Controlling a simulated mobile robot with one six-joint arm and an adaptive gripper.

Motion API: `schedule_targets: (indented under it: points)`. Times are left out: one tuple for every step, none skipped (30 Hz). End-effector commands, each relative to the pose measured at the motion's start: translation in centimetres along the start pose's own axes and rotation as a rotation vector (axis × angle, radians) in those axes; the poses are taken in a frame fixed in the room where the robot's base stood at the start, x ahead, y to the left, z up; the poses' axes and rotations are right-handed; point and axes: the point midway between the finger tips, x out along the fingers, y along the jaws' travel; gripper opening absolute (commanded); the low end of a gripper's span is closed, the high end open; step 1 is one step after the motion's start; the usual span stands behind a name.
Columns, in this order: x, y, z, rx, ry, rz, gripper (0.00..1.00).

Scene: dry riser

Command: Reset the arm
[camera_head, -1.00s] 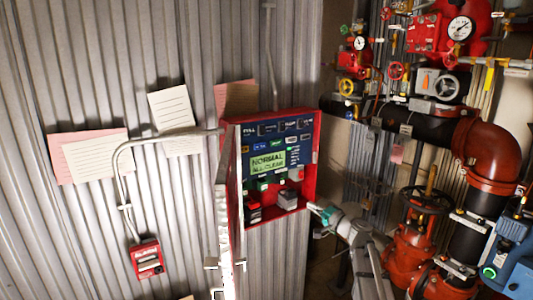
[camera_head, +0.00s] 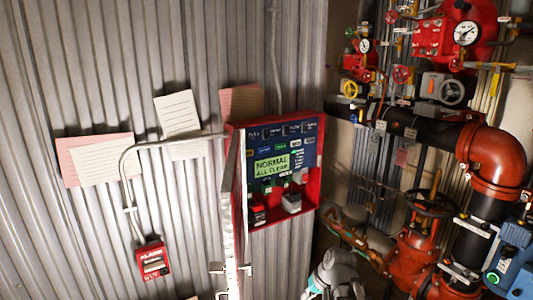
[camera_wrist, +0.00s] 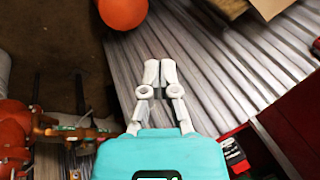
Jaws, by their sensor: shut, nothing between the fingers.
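My gripper (camera_wrist: 160,68) shows in the wrist view with its two pale fingers together, shut and empty. Nothing touches the fingertips there. In the head view my arm is at the bottom, right of centre, low beside the red alarm panel (camera_head: 318,180); the fingertips cannot be made out there. The panel's door (camera_head: 234,205) stands open toward me. Its green screen (camera_head: 270,165) reads "NORMAL ALL CLEAR". Part of the red panel also shows at the lower right of the wrist view (camera_wrist: 295,120).
Red valves and pipes (camera_head: 490,160) crowd the right side, with a red handwheel valve (camera_head: 415,250) close to my arm. A red alarm box (camera_head: 152,262) hangs on the corrugated wall (camera_head: 60,240). An orange-red round object (camera_wrist: 122,12) lies ahead in the wrist view.

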Motion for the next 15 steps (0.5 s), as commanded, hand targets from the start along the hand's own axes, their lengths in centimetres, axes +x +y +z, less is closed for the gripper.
schedule_targets:
  points:
    - [-0.2, 0.5, 1.5, -0.007, -0.029, 0.058, 0.00]
    - [-0.3, 1.0, 2.2, -0.011, -0.047, 0.093, 0.00]
    - [-0.4, 1.5, 3.0, -0.015, -0.068, 0.140, 0.00]
    - [-0.6, 1.9, 3.6, -0.016, -0.084, 0.172, 0.00]
    - [-0.7, 2.3, 4.2, -0.018, -0.097, 0.203, 0.00]
    - [-0.9, 2.7, 4.8, -0.019, -0.114, 0.241, 0.00]
    - [-1.0, 3.0, 5.2, -0.020, -0.124, 0.268, 0.00]
    - [-1.2, 3.3, 5.6, -0.020, -0.133, 0.292, 0.00]
    - [-1.4, 3.7, 6.0, -0.020, -0.145, 0.320, 0.00]
    - [-1.5, 3.9, 6.3, -0.020, -0.152, 0.338, 0.00]
    - [-1.6, 4.1, 6.5, -0.020, -0.157, 0.353, 0.00]
    - [-1.8, 4.2, 6.7, -0.020, -0.163, 0.370, 0.00]
    - [-1.8, 4.3, 6.8, -0.019, -0.166, 0.379, 0.00]
    - [-1.9, 4.4, 6.9, -0.019, -0.169, 0.386, 0.00]
    - [-1.9, 4.5, 7.0, -0.019, -0.172, 0.393, 0.00]
